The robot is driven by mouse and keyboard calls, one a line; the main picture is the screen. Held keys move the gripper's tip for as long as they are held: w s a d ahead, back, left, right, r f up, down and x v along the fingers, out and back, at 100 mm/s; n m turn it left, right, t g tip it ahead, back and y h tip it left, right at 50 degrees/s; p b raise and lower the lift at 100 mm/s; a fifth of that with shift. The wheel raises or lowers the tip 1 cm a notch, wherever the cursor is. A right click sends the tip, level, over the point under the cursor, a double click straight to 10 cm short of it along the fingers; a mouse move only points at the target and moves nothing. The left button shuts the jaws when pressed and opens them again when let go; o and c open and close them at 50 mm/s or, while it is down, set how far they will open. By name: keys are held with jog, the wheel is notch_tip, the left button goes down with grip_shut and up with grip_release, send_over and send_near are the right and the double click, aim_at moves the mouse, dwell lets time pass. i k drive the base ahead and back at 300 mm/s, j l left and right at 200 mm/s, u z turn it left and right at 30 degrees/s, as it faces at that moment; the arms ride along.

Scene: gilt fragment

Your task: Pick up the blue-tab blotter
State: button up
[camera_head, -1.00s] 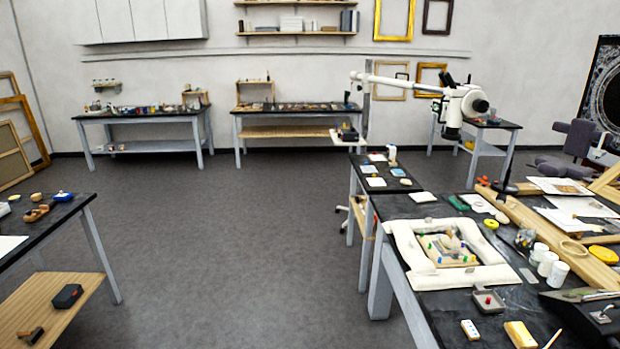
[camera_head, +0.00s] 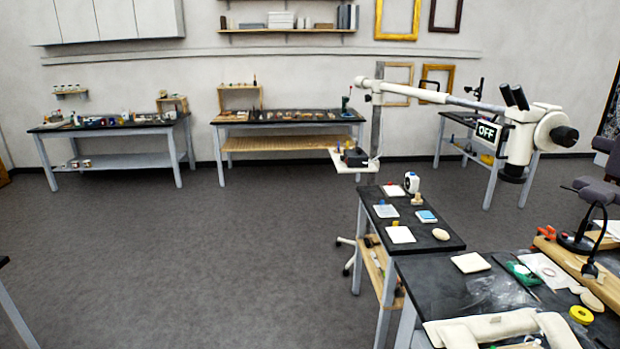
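Several pale pads lie on the small black-topped side table (camera_head: 452,243). One pale pad with a small blue piece at its back edge, seemingly the blue-tab blotter (camera_head: 386,212), lies near the left edge. A white pad with a red piece (camera_head: 394,191) lies behind it. A white pad with a yellow piece (camera_head: 401,236) lies in front of it. A light-blue block with a white edge (camera_head: 427,216) lies to its right. My gripper is not in view.
A white roll-like item (camera_head: 412,182), a small wooden piece (camera_head: 417,199) and an oval pale piece (camera_head: 440,234) share the side table. A microscope (camera_head: 520,140) on a long arm hangs beyond, to the right. The larger worktable (camera_head: 430,287) adjoins in front. Grey floor (camera_head: 190,260) is open on the left.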

aim_at(382, 211)
jog(key=i, duration=2)
jog(key=i+j+z, duration=0.15)
jog(key=i+z, duration=0.3)
jog(key=i, duration=0.2)
jog(key=i+j+z, duration=0.45)
jog(key=i, duration=0.2)
jog(key=i+j+z, duration=0.8)
jog(key=j+z, duration=0.15)
jog(key=i+j+z, duration=0.2)
jog(key=j, duration=0.2)
jog(key=j+z, duration=0.25)
jog(key=i+j+z, duration=0.25)
jog(key=j, duration=0.25)
jog(key=k, duration=0.1)
